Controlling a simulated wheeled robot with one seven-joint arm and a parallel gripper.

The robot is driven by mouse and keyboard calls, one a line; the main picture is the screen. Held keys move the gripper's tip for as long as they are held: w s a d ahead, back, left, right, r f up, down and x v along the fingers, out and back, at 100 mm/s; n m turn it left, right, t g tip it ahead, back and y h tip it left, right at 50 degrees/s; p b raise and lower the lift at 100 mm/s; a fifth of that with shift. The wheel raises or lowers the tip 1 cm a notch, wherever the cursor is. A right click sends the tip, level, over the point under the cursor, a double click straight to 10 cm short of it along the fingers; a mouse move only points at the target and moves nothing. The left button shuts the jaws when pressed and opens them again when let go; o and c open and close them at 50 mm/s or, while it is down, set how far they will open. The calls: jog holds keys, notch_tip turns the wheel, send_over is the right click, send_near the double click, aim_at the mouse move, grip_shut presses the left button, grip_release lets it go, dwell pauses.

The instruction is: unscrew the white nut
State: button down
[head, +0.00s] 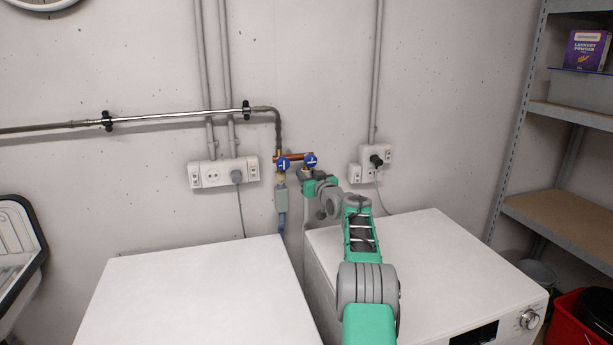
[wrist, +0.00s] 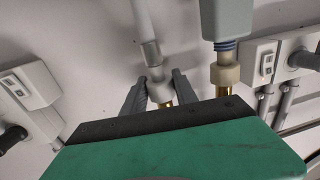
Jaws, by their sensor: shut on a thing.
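In the wrist view a white nut (wrist: 160,90) sits on a brass fitting (wrist: 167,105), with a pale grey hose (wrist: 152,55) running from it. My gripper (wrist: 160,79) is shut on this nut, one finger on each side. A second, cream nut (wrist: 224,76) sits beside it on its own brass fitting, outside my fingers. In the head view my gripper (head: 307,180) is just below the right blue valve handle (head: 310,160). The nut is too small and covered to make out there.
A left blue valve handle (head: 283,163) and a hose with a grey box (head: 281,196) are close to my gripper. The copper pipe (head: 292,156) joins the valves. Two white machines (head: 195,295) (head: 430,250) stand below. Wall sockets (head: 222,172) (head: 376,157) flank the valves.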

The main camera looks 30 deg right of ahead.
jog(key=shift+a+f+m+h+b, duration=0.15)
jog(key=shift+m+h+b, duration=0.25)
jog(key=shift+h+b, duration=0.3)
jog(key=m+g+h+b, duration=0.1)
jog(key=m+h+b, duration=0.1)
jog(key=h, duration=0.1)
jog(key=shift+a+b, duration=0.1)
jog(key=shift+b, duration=0.25)
jog(key=shift+w+m+g+h, duration=0.1)
jog(key=shift+m+g+h, duration=0.4)
jog(key=shift+m+h, duration=0.15)
jog(key=shift+r+m+g+h+p, duration=0.25)
jog(key=shift+m+g+h+p, duration=0.1)
jog(key=shift+h, duration=0.3)
jog(key=shift+d+m+h, duration=0.2)
jog(key=shift+m+h, duration=0.1)
jog(key=shift+h, duration=0.1)
jog(key=c, duration=1.1)
grip_release()
jog(key=shift+f, duration=0.15)
jog(key=shift+d, duration=0.1)
